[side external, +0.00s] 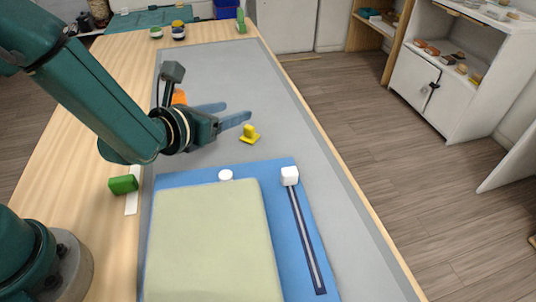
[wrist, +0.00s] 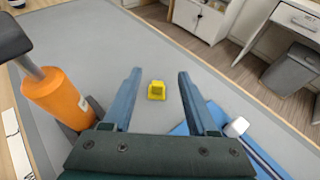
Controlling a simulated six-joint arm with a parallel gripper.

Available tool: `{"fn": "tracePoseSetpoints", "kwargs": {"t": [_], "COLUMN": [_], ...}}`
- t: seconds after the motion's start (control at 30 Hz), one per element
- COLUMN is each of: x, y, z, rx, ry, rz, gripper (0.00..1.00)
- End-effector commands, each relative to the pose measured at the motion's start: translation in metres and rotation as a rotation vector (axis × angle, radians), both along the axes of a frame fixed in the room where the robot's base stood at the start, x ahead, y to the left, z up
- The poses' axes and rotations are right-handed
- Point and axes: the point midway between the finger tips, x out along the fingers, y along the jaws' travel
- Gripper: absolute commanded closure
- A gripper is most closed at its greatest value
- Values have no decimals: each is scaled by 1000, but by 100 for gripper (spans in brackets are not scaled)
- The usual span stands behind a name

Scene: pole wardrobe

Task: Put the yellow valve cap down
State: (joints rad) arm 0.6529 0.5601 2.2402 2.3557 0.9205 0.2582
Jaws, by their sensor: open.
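The yellow valve cap (side external: 249,134) rests on the grey mat (side external: 215,70) and touches neither finger. My gripper (side external: 236,112) is open and empty, with its blue fingers pointing toward the cap. The cap has a wider base and a narrower raised part.
An orange cylinder (wrist: 58,97) stands left of my gripper. A blue board (side external: 279,175) with a pale green pad (side external: 210,240), a white knob (side external: 226,175) and a white slider block (side external: 290,176) lies nearer. A green block (side external: 123,184) sits at left. Mat around the cap is clear.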

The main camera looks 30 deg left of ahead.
Motion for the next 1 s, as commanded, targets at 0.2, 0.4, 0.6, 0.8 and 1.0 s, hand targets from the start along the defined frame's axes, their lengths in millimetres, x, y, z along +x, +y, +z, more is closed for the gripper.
{"fn": "tracePoseSetpoints", "kwargs": {"t": [0.2, 0.4, 0.6, 0.8, 1.0], "x": [0, 0, 0, -12, -41], "y": [0, 0, 2, 34, 59], "z": [11, 12, 12, 12, 5], "rx": [-2, 0, -10, -189, -542], "ry": [0, 1, 3, 52, 124], "rz": [0, -1, 12, 246, 601], "gripper": [42, 42, 42, 42, 42]}}
